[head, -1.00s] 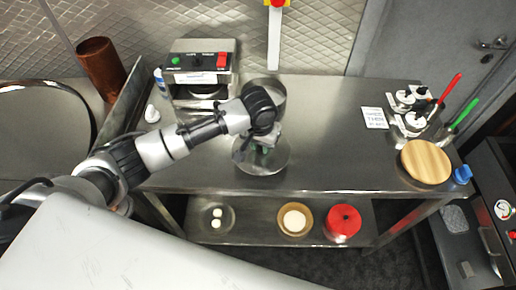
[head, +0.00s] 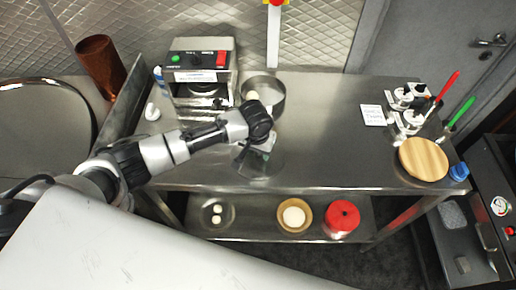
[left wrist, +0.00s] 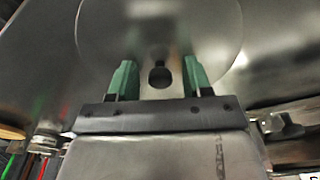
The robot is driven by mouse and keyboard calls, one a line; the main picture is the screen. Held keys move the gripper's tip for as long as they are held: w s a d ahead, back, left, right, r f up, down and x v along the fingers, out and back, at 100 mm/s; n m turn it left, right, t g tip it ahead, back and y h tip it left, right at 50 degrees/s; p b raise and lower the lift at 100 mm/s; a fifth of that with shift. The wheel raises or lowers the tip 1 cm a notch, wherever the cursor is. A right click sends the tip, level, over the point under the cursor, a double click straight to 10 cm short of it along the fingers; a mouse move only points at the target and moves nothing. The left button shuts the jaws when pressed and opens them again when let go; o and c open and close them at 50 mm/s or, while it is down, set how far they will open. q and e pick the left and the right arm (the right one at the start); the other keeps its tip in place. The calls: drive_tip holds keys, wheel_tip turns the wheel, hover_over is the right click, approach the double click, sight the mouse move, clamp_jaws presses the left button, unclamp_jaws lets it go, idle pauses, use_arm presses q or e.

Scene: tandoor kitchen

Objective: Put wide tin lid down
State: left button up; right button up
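The wide tin lid (head: 254,168) is a shiny metal disc with a dark knob, over the front middle of the steel table. In the left wrist view the lid (left wrist: 105,25) fills the space ahead of my gripper. My left gripper (left wrist: 159,77) has its green fingers apart, one on each side of the knob, with a gap on both sides. In the head view the gripper (head: 259,146) partly hides the lid. The lid looks flat on the table. An open round tin (head: 274,98) stands behind it, with a pale round item inside. My right gripper is not in view.
The steel table (head: 325,150) is clear right of the lid. A machine with a red switch (head: 203,70) stands back left. A wooden disc (head: 423,159), a white card (head: 373,115) and small jars are at the right. The lower shelf holds a red container (head: 342,216) and bowls.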

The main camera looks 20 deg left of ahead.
sight(256, 159)
use_arm(q)
wheel_tip(256, 159, up, 12)
drive_tip(key=s+b, duration=0.1)
drive_tip(key=shift+s, duration=0.2)
idle(0.4)
drive_tip(key=shift+a+r, duration=0.1)
